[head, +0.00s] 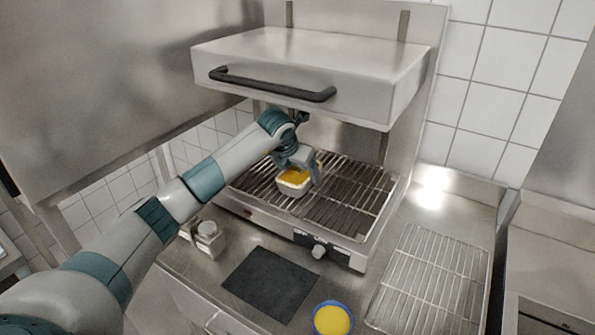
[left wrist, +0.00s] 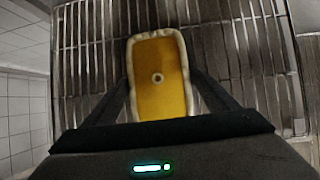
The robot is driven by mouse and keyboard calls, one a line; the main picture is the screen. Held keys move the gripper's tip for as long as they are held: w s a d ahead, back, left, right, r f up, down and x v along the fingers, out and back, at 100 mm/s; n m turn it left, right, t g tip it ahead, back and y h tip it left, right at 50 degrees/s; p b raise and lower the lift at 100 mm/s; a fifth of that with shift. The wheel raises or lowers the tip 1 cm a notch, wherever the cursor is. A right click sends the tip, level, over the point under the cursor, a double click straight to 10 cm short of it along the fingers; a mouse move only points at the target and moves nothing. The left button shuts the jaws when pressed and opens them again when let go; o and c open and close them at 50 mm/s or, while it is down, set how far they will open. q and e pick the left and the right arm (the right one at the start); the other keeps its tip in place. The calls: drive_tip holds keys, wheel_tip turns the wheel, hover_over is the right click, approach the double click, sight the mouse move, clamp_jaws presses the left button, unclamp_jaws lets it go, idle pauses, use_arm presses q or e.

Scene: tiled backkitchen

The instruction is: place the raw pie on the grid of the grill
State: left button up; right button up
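The raw pie (head: 293,181) is a small rectangular pie with a yellow top and pale rim. It is over the left-middle part of the grill's grid (head: 345,195); I cannot tell whether it touches the bars. My left gripper (head: 298,172) reaches in under the raised grill hood and has its fingers against both long sides of the pie. The left wrist view shows the pie (left wrist: 160,88) between the two fingertips, with a small round hole in its middle and the grid bars (left wrist: 245,60) behind it. My right gripper is not in view.
The grill's hood (head: 310,65) with its black handle hangs above my left arm. The counter in front holds a dark mat (head: 268,284), a yellow round item with a blue rim (head: 332,319) and a small metal container (head: 208,238). A wire rack (head: 430,285) lies at right.

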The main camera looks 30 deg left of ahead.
sight(297, 174)
use_arm(q)
drive_tip(key=shift+a, duration=0.1)
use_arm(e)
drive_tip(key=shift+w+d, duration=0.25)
use_arm(q)
drive_tip(key=shift+s+r, duration=0.1)
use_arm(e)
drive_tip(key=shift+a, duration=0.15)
use_arm(q)
drive_tip(key=shift+s+r+b, duration=0.25)
drive_tip(key=shift+r+b, duration=0.05)
drive_tip(key=shift+r, duration=0.2)
drive_tip(key=shift+s+r+b, duration=0.55)
drive_tip(key=shift+s, duration=0.2)
drive_tip(key=s+b, duration=0.1)
drive_tip(key=s, duration=0.2)
drive_tip(key=s+b, duration=0.2)
drive_tip(key=s, duration=0.2)
drive_tip(key=s+b, duration=0.2)
drive_tip(key=s, duration=0.2)
drive_tip(key=shift+s+d+r, duration=0.15)
drive_tip(key=shift+s+d, duration=0.05)
drive_tip(key=shift+d, duration=0.15)
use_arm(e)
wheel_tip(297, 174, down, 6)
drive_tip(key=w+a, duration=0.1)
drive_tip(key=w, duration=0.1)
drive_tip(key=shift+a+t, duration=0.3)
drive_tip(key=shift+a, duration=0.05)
